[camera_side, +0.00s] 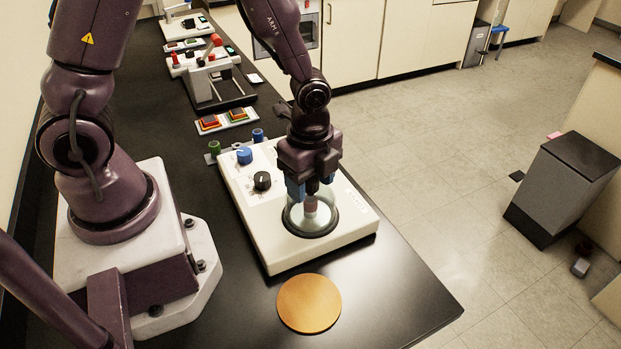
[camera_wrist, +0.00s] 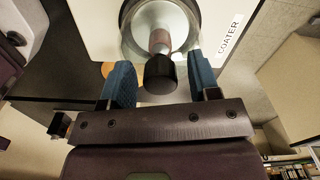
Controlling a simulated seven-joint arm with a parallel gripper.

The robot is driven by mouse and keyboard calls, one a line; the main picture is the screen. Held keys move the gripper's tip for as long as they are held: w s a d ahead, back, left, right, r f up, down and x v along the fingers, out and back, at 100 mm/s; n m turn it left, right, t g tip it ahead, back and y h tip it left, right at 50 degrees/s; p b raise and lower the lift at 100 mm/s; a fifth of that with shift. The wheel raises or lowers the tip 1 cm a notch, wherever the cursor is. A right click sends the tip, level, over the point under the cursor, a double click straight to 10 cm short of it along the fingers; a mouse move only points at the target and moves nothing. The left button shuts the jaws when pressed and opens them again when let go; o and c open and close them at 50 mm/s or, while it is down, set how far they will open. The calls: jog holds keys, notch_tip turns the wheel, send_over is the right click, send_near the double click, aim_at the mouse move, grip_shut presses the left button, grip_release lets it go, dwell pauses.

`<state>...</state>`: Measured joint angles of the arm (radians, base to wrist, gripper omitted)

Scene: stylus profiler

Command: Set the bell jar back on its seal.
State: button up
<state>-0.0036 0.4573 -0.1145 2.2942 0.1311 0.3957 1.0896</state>
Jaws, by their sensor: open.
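The clear glass bell jar (camera_side: 334,212) stands upright over the dark seal ring (camera_side: 310,232) on the white coater (camera_side: 275,250), and looks seated there. I cannot tell whether its rim is fully flush. A pinkish post shows inside the glass. In the wrist view, the jar's black knob (camera_wrist: 160,75) points toward my gripper (camera_wrist: 161,82). My gripper is open, its two blue fingers on either side of the knob with a visible gap on each side. In the side view, my gripper (camera_side: 310,190) is directly above the jar and hides its top.
A round wooden disc (camera_side: 309,303) lies bare on the black bench in front of the coater. The coater top carries a blue knob (camera_side: 244,155) and a black knob (camera_side: 262,180). Other instruments (camera_side: 212,75) stand farther back. The bench's right edge is close to the coater.

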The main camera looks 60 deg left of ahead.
jog(key=shift+r, duration=3.5)
notch_tip(320, 180, up, 13)
jog(key=s+a+r+n+t, duration=0.3)
jog(key=s+n, duration=0.7)
jog(key=n, duration=0.5)
jog(key=r+t, duration=0.1)
jog(key=t, duration=0.1)
jog(key=shift+t, duration=0.3)
